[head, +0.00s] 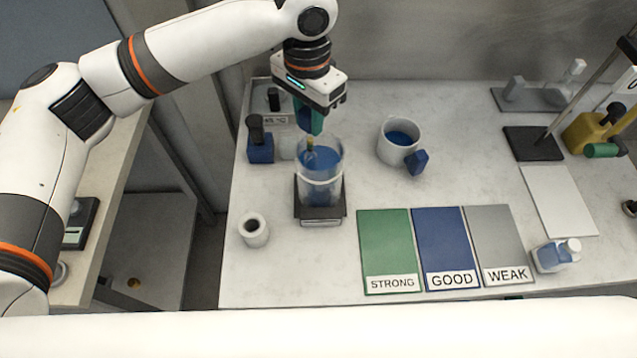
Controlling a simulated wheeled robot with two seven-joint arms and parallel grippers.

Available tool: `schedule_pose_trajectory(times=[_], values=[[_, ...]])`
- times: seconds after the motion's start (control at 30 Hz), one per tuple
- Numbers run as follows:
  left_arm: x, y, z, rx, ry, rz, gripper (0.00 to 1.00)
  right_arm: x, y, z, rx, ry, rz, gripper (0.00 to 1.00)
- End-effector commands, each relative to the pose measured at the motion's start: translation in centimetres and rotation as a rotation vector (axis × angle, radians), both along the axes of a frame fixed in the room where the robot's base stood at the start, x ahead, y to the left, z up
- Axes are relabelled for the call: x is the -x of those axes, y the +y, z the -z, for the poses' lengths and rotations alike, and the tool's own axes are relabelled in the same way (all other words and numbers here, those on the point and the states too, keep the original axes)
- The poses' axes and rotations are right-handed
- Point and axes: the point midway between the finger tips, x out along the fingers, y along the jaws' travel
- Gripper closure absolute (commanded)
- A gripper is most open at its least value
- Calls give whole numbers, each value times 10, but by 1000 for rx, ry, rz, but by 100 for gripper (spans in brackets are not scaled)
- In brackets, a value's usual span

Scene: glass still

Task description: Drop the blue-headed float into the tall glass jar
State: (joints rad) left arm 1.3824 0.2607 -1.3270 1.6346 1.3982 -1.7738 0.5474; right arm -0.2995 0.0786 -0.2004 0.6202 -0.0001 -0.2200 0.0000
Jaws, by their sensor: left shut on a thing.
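The tall glass jar (334,170) holds blue liquid and stands upright on a small dark stand. My left gripper (311,122) is right above the jar's mouth, pointing down, shut on the blue-headed float (304,118). The float's dark blue head shows between the teal fingers, partly hidden by them. A thin yellowish and dark piece (310,147) shows at the jar's upper left, below the fingers; I cannot tell whether it is the float's stem. My right gripper is not in view.
A white mug (395,132) of blue liquid stands right of the jar. A dark-capped blue bottle (260,148) and a small white cup (253,231) stand left. Green (386,240), blue (444,240) and grey (496,235) cards lie in front, beside a small bottle (555,255).

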Motion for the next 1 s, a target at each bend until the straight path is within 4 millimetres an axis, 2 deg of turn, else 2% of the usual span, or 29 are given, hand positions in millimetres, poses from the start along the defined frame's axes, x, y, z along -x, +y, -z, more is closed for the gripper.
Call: schedule_pose_trajectory(times=[0.17,0.2,0.33,0.6,0.73,0.87,1.0], values=[[0,0,-1,0,0,0,100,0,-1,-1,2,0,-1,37],[0,0,-1,0,0,0,68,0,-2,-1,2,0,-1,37],[0,0,-1,0,0,0,48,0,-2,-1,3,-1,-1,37],[0,0,-1,0,0,0,48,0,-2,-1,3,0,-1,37],[-1,0,-9,0,-3,0,48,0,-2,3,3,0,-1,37],[-1,-1,-30,2,-5,1,48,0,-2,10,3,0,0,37],[-1,-1,-61,2,-5,0,48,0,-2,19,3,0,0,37]])
